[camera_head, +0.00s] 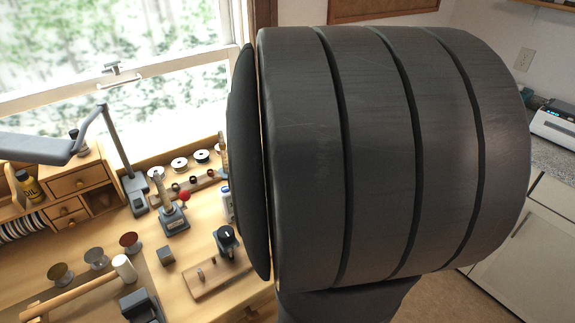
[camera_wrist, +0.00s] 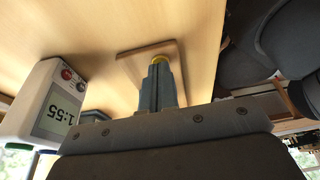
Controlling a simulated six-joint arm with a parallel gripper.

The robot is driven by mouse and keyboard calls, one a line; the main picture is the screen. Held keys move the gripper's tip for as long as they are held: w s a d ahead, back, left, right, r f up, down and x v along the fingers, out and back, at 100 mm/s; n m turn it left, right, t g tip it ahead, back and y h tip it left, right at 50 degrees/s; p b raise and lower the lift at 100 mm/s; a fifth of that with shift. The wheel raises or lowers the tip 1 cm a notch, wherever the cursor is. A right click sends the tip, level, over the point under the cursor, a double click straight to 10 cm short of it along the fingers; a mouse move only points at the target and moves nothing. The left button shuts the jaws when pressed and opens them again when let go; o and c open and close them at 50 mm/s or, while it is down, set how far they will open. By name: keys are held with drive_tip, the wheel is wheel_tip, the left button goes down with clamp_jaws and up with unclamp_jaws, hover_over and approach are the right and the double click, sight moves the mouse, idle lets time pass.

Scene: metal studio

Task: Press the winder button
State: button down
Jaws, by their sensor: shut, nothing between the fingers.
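My gripper (camera_wrist: 160,72) shows in the wrist view as two blue-grey fingers, shut together and empty. Just past the fingertips is a small yellow round part (camera_wrist: 158,59), partly hidden by them. It is over a thin wooden board (camera_wrist: 133,62) on the bench. I cannot tell whether the fingertips touch the yellow part, or whether it is the winder button. A white device (camera_wrist: 48,95) at the left has a display reading 1:55 and red and grey knobs. In the head view my dark arm hides the gripper and much of the bench.
In the head view a wooden board with a peg (camera_head: 215,277), a dark stand (camera_head: 227,240), a red-knobbed tool (camera_head: 174,217), a mallet (camera_head: 123,268) and small cups (camera_head: 96,258) crowd the bench. In the wrist view the bench (camera_wrist: 90,35) is clear beyond the white device.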

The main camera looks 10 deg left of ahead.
drive_tip(key=shift+f, duration=0.1)
drive_tip(key=shift+f, duration=0.3)
drive_tip(key=shift+s+d+f, duration=0.15)
drive_tip(key=shift+s+f, duration=0.05)
drive_tip(key=shift+f, duration=0.35)
drive_tip(key=a+v, duration=0.1)
drive_tip(key=v, duration=1.4)
drive_tip(key=shift+s+r, duration=0.15)
drive_tip(key=shift+r, duration=0.05)
idle(0.4)
